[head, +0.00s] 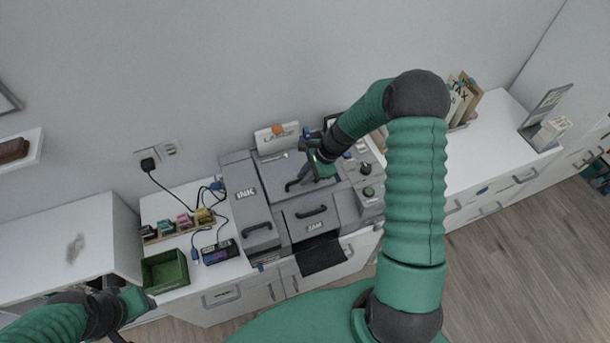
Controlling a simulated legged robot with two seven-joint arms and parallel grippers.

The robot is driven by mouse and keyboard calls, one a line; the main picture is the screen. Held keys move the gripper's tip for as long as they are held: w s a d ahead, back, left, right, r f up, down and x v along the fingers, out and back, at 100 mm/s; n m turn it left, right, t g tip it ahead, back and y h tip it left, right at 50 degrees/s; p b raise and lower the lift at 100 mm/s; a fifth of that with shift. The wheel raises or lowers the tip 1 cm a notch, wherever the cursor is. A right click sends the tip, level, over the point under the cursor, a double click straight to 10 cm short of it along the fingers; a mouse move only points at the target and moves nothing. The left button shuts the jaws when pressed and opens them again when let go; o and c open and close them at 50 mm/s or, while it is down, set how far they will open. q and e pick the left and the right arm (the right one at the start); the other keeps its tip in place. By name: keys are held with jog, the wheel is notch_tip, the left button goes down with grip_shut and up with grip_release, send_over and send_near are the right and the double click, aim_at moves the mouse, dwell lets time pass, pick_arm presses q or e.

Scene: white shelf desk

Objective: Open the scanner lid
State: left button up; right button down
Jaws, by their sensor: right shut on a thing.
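The grey scanner and printer unit stands on the white desk in the middle of the head view. Its scanner lid (272,174) is the flat grey panel at the top, and it looks down. A black lid handle (293,186) shows at its front edge. My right gripper (318,176) is over the lid and shut on what looks like this handle; the arm and gripper hide part of the lid. My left gripper (122,318) is low at the left, away from the unit, and its fingers are hard to make out.
An INK compartment (247,210) and a JAM drawer (314,225) have black handles. A green bin (165,271), ink cartridges (183,221) and a cabled device (219,252) lie left of the unit. A control panel (368,185) is on its right.

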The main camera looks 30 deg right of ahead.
pick_arm(q)
jog(key=shift+r, duration=0.15)
pick_arm(e)
jog(key=shift+d, duration=0.25)
